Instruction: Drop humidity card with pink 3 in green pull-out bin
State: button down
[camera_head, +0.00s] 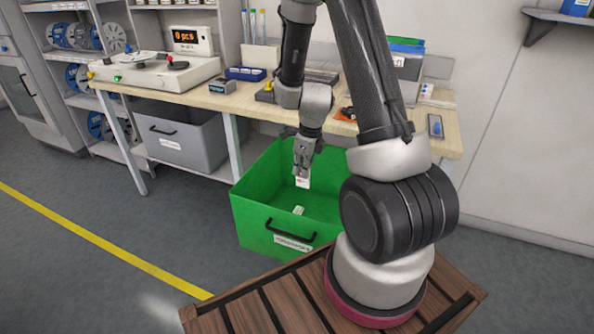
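The green pull-out bin (252,217) stands open below the front of the workbench, with a black handle and a white label on its front. My gripper (303,174) points down over the inside of the bin, below the level of the bench top. A small white card (303,182) with a faint reddish mark is at its fingertips, and the fingers look closed on it. The number on this card is too small to read. Another small white piece (298,210) shows lower down inside the bin. My arm hides the bin's right part.
A wooden workbench (188,98) runs behind the bin, with a reel counter (155,69), trays and small boxes on it. A grey bin (190,140) with a black handle is under the bench to the left. The floor at front left is clear, with a yellow line (100,242).

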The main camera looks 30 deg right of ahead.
notch_tip(320, 180, down, 11)
jog(key=w+d, duration=0.2)
jog(key=shift+d, duration=0.4)
jog(key=shift+w, duration=0.1)
jog(key=c, duration=1.6)
grip_release()
jog(key=shift+o, duration=0.2)
notch_tip(320, 180, up, 8)
jog(key=s, duration=0.1)
jog(key=shift+d, duration=0.35)
